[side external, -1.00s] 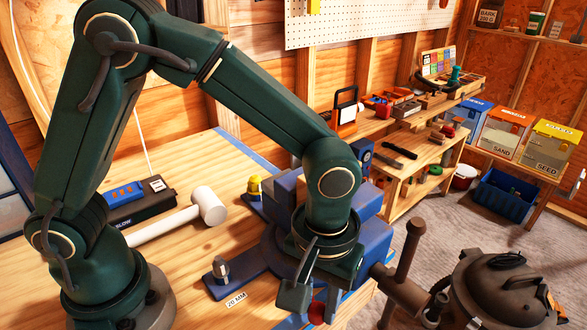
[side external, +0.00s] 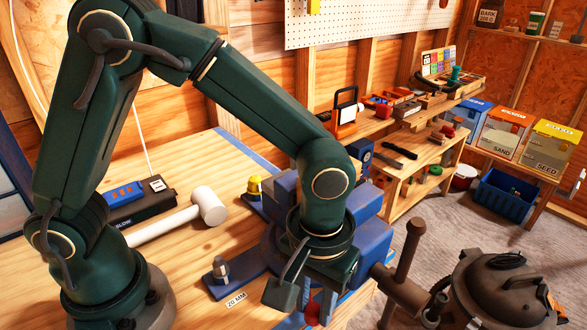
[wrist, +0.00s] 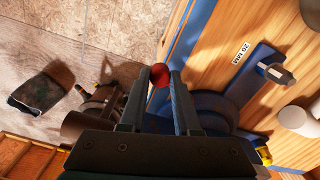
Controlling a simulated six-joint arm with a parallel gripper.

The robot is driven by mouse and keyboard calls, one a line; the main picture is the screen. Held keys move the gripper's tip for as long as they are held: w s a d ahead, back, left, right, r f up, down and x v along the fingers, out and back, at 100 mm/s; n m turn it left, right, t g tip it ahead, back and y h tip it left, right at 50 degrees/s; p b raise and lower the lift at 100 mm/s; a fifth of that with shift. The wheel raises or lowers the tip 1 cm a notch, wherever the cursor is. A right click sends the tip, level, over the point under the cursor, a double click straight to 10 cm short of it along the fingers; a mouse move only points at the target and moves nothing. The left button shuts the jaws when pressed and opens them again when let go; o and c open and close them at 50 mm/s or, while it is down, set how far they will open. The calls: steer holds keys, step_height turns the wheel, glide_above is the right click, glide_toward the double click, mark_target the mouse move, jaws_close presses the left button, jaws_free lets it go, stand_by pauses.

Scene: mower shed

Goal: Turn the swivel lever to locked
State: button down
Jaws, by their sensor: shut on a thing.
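The swivel lever's red ball knob (side external: 312,314) shows low in the side view, beneath my gripper (side external: 320,301). In the wrist view the red knob (wrist: 159,75) sits between the two fingertips of my gripper (wrist: 160,78), which is shut on it. The lever's shaft is mostly hidden behind the fingers and the arm. The blue vise (side external: 286,188) stands at the bench edge, partly behind my arm. Its swivel base has a lug with a steel bolt (side external: 221,268), also seen as a bolt in the wrist view (wrist: 277,73). I cannot read the lever's exact angle.
A white mallet (side external: 208,206) and a black box with a blue top (side external: 125,192) lie on the bench. The vise's brown handle bar (side external: 408,250) rises right of my gripper. A dark round machine (side external: 497,285) stands beyond it.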

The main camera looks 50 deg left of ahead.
steer(key=m, duration=0.1)
steer(key=s+a+m, duration=0.1)
steer(key=m, duration=0.1)
steer(key=shift+s+a, duration=0.1)
steer(key=shift+s, duration=0.1)
steer(key=m, duration=0.1)
steer(key=s+a+m, duration=0.1)
steer(key=shift+a+m, duration=0.1)
steer(key=shift+m, duration=0.3)
steer(key=a+m, duration=0.1)
steer(key=m, duration=0.2)
steer(key=shift+s+a, duration=0.3)
steer(key=shift+a, duration=0.05)
steer(key=shift+s+a+m, duration=0.1)
steer(key=shift+a+m, duration=0.3)
steer(key=shift+m, duration=0.45)
steer(key=shift+a+m, duration=0.4)
steer(key=shift+m, duration=0.45)
steer(key=c, duration=0.6)
jaws_free()
steer(key=shift+a, duration=0.1)
